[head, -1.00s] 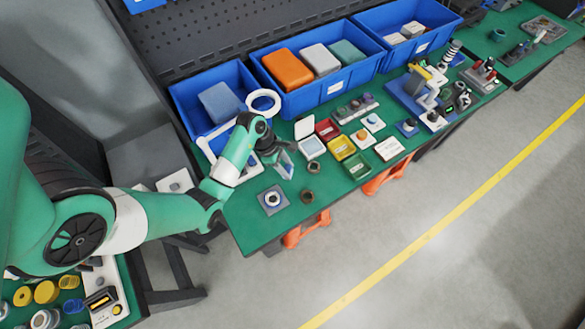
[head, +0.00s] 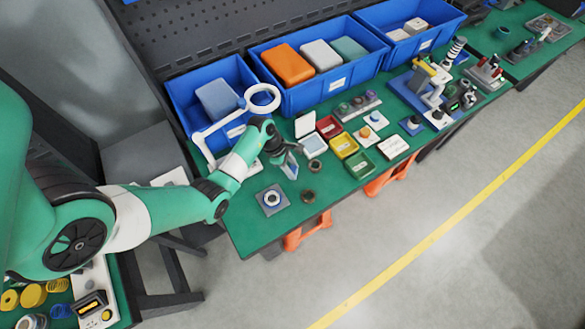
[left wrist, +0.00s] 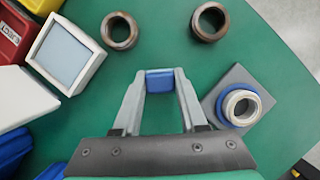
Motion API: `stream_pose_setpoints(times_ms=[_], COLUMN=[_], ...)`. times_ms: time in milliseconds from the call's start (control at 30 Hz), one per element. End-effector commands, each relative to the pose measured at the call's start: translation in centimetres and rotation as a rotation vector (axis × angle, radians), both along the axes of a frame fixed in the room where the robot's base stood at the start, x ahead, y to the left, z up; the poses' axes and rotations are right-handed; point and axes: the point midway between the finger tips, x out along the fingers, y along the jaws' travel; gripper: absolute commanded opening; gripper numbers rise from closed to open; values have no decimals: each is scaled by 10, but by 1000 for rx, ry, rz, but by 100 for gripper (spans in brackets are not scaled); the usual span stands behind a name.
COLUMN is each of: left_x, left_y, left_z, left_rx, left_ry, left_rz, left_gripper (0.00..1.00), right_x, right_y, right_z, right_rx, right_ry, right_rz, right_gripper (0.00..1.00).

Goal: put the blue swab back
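My left gripper (head: 290,167) is above the green bench, between the white square tray and the grey plate. In the left wrist view its fingers (left wrist: 159,80) close on a small blue block at their tips, which I take to be the blue swab (left wrist: 159,82). Its lower part is hidden, and I cannot tell its exact height above the bench. The white square tray (head: 312,145) has a pale blue-grey inside; it also shows in the left wrist view (left wrist: 93,72). My right gripper is not in view.
Two brown rings (left wrist: 121,31) (left wrist: 209,22) lie near the gripper. A grey plate (left wrist: 228,82) carries a blue and metal ring. Red (head: 328,127), yellow (head: 344,145) and green (head: 361,165) trays stand to the right. A white ring-headed lamp (head: 262,97) stands behind the gripper.

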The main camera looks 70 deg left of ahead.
Motion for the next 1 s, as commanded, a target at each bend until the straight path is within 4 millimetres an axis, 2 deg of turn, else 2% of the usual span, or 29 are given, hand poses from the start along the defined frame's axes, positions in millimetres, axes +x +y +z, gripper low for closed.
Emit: stream_pose_setpoints(times_ms=[33, 167, 433, 533, 667, 900, 1000], left_x=[0, 0, 0, -1, -7, -26, -32], left_y=[0, 0, 0, 1, 6, 19, 23], left_z=[0, 0, 1, 7, 30, 84, 101], left_rx=[0, 0, 0, 1, 1, 1, 1], left_ry=[0, 0, 0, -1, -2, -3, -2], left_rz=[0, 0, 0, 0, 1, 1, 2], left_gripper=[49, 71, 71, 71, 71, 71, 71], right_x=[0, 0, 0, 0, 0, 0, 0], right_y=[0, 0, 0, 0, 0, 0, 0], right_z=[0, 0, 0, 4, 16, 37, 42], right_rx=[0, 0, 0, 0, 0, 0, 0], right_ry=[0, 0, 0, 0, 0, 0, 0], right_rz=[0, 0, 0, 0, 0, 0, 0], right_gripper=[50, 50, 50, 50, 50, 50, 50])
